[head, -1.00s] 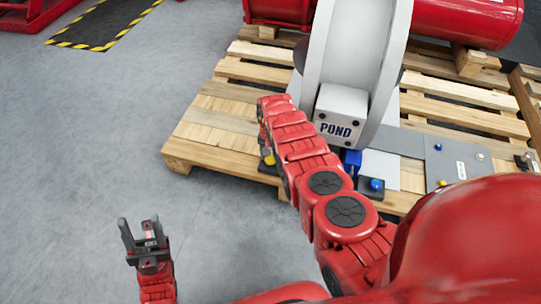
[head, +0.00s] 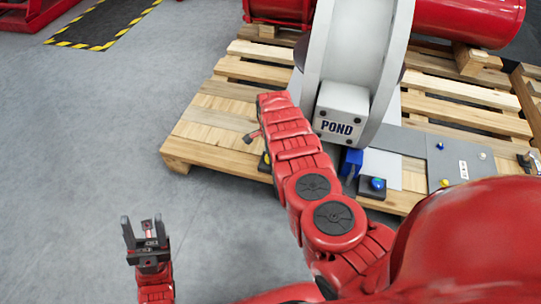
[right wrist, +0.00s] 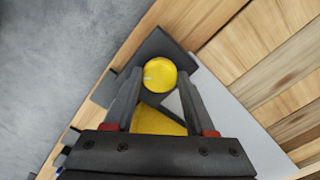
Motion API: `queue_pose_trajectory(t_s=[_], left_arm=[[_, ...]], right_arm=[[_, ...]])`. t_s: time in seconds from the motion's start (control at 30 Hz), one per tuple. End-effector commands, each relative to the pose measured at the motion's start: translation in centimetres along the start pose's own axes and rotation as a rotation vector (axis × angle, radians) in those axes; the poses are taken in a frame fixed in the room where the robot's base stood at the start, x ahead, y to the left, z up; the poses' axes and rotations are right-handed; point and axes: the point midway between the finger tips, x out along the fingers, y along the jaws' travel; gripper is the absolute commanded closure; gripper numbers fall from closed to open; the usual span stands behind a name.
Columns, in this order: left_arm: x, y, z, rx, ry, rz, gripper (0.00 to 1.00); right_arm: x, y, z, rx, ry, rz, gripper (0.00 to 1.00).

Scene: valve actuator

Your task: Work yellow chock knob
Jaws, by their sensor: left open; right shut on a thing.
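In the right wrist view the round yellow chock knob (right wrist: 160,74) sits between the fingertips of my right gripper (right wrist: 161,76), over a dark plate. A yellow block (right wrist: 156,121) shows between the fingers, nearer the palm. My right gripper is shut on the knob; finger contact is hard to see. In the head view my right arm hides most of this spot; only a bit of yellow (head: 265,163) shows beside the arm at the pallet's front edge. My left gripper (head: 143,221) is open and empty, over the floor at lower left.
The wooden pallet (head: 188,147) carries a large pale wheel-like part with a white POND block (head: 341,114). A blue knob (head: 377,184) on a dark base and a grey panel (head: 440,165) with small buttons lie to the right.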

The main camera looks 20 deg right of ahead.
Motion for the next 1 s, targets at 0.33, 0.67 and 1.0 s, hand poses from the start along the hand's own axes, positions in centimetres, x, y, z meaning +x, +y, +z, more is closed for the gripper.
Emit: queue_pose_trajectory(t_s=[0.33,0.67,1.0], left_arm=[[-0.51,0.41,0.14,-0.005,0.0,0.014,0.5],[-0.7,0.6,0.22,-0.007,-0.001,0.021,0.5],[-0.52,0.55,0.19,-0.007,0.006,0.019,0.5]], right_arm=[[0.11,0.0,-0.07,0.283,0.001,-0.001,1.0],[0.08,0.02,-0.04,0.432,0.001,0.0,1.0],[0.04,0.04,-0.05,0.471,0.001,0.001,1.0]])
